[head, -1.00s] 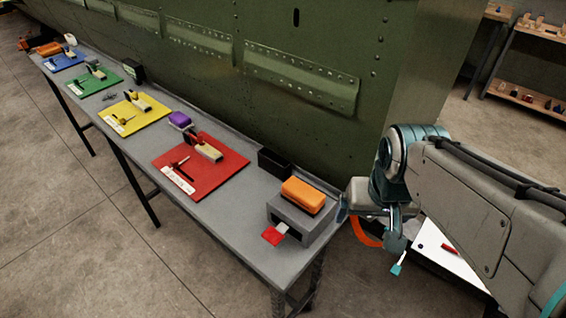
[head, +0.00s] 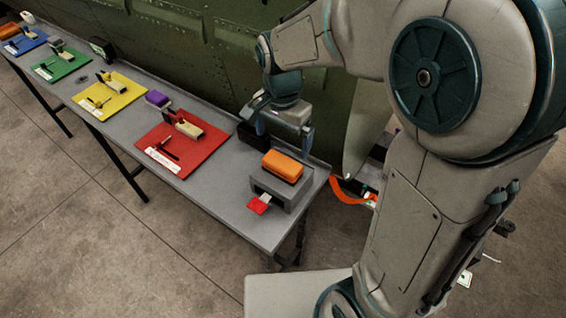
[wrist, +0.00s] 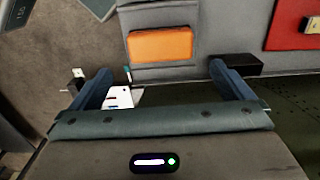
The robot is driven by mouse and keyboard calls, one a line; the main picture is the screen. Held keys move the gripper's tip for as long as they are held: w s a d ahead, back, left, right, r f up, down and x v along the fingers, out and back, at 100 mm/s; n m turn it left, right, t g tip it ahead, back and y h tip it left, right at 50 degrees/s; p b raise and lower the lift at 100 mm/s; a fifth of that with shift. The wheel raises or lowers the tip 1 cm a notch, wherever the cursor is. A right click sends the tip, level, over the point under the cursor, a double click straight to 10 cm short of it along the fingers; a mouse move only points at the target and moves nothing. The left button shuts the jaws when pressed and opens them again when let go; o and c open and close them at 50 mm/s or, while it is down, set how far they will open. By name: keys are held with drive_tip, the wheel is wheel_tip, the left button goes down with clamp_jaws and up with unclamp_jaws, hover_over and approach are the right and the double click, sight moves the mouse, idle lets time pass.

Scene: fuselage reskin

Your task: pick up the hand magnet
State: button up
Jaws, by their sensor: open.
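An orange block (head: 283,165) lies on a grey box-shaped stand (head: 291,198) at the near end of the long bench. It may be the hand magnet, but I cannot tell for sure. It also shows in the wrist view (wrist: 160,45), ahead of the gap between my fingers. My gripper (head: 285,132) is open and empty, above the bench's back edge, just behind the orange block and apart from it. Both fingers show in the wrist view (wrist: 163,84). A red tag (head: 258,205) sticks out from the front of the stand.
A black box (head: 252,136) stands on the bench close to my gripper. The green fuselage panel (head: 200,60) rises behind the bench.

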sight(282, 162)
wheel_tip(282, 162, down, 10)
drive_tip(key=shift+p, duration=0.7)
drive_tip(key=c, duration=0.9)
